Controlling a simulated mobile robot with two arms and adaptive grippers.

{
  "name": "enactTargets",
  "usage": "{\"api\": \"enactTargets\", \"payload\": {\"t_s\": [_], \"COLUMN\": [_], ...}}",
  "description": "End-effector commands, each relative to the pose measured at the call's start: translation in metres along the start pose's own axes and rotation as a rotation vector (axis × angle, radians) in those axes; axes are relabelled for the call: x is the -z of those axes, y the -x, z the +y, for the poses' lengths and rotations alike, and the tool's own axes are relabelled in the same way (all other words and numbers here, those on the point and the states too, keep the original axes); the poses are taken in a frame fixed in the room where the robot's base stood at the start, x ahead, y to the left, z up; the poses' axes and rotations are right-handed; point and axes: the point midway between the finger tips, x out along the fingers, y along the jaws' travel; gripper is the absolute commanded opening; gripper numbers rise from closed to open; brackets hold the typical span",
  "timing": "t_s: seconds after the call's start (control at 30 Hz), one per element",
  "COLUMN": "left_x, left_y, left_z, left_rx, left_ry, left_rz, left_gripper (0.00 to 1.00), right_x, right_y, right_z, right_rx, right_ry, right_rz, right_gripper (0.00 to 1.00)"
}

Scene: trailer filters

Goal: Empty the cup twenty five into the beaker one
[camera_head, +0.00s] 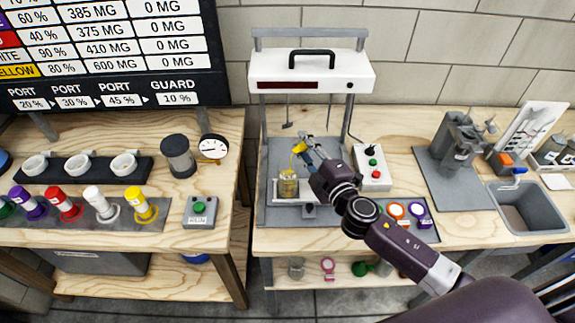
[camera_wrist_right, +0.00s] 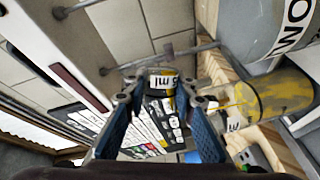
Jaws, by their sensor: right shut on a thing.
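My right gripper (camera_head: 306,143) is shut on a small yellow-stained cup (camera_head: 299,148), tilted above a beaker (camera_head: 288,186). In the right wrist view the cup (camera_wrist_right: 162,80), with part of an "ml" label showing, sits between my right gripper's fingers (camera_wrist_right: 160,95). The beaker stands on a white platform under the frame and has yellow in it. It also shows in the right wrist view (camera_wrist_right: 285,95), stained yellow, with its label partly cut off. A thin yellow streak runs between cup and beaker there. My left gripper is out of view.
A white frame with a display (camera_head: 310,72) stands behind the beaker. A sink (camera_head: 530,205) is further right. A grey cylinder marked "TWO" (camera_wrist_right: 265,25) shows in the right wrist view.

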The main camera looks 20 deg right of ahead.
Motion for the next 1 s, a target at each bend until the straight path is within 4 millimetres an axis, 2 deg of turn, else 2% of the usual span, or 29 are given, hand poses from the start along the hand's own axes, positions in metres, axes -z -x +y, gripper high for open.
{"api": "enactTargets", "payload": {"t_s": [1.0], "left_x": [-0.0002], "left_y": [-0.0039], "left_z": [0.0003], "left_rx": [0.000], "left_ry": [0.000], "left_rz": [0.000], "left_gripper": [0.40], "right_x": [0.0067], "right_y": [0.0013], "right_z": [0.0007], "right_rx": [-0.016], "right_ry": [0.082], "right_rz": [0.001], "right_gripper": [0.01]}}
